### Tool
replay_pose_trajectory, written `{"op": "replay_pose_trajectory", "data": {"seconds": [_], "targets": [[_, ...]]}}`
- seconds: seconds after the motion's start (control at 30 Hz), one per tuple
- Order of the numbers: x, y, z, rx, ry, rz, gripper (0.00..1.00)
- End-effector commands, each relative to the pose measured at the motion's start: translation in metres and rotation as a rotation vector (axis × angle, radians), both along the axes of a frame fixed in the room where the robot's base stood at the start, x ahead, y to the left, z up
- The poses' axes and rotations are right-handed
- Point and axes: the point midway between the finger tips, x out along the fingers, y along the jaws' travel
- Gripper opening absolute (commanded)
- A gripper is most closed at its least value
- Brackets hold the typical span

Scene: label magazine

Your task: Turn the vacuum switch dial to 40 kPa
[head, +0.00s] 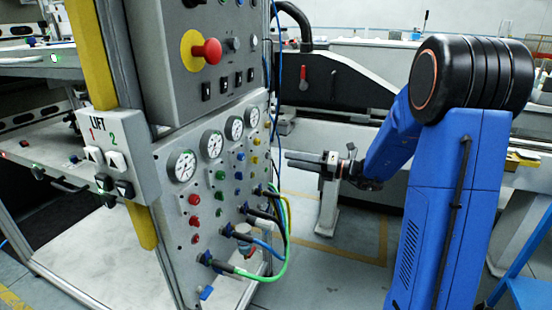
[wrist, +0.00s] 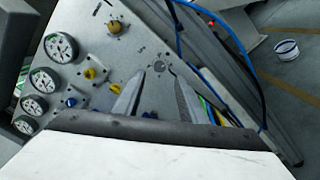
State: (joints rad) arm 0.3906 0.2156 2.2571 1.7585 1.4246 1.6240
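The grey control panel (head: 185,243) stands left of centre in the head view and fills the upper left of the wrist view (wrist: 150,30). A brass-coloured round dial (wrist: 115,27) with marks around it sits at the top of the wrist view. I cannot read its setting or tell for sure that it is the vacuum switch. A small grey round fitting (wrist: 159,66) is on the panel near my fingertips.
Several white gauges (head: 183,166) and coloured knobs (head: 193,200) cover the panel. Hoses (head: 286,245) bulge from its lower right, and a blue cable (head: 275,70) hangs along its edge. A red stop button (head: 208,51) sticks out above. Open floor (head: 340,275) lies below my gripper.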

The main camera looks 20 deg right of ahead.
Motion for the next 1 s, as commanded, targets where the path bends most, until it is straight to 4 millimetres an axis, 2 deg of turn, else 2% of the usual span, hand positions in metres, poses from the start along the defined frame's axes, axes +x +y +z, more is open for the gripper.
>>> {"op": "replay_pose_trajectory", "data": {"seconds": [0.2, 0.4, 0.6, 0.87, 0.9, 1.0], "targets": [[0.02, 0.029, 0.0, 0.0, 0.0, 0.003, 0.38], [0.034, 0.048, 0.0, 0.0, 0.0, 0.001, 0.38], [0.041, 0.056, 0.0, -0.001, 0.0, -0.001, 0.38], [0.041, 0.057, 0.0, -0.001, 0.0, -0.001, 0.38], [0.041, 0.057, 0.0, -0.001, 0.0, -0.001, 0.36], [0.041, 0.057, 0.0, -0.001, 0.0, -0.001, 0.12]]}}
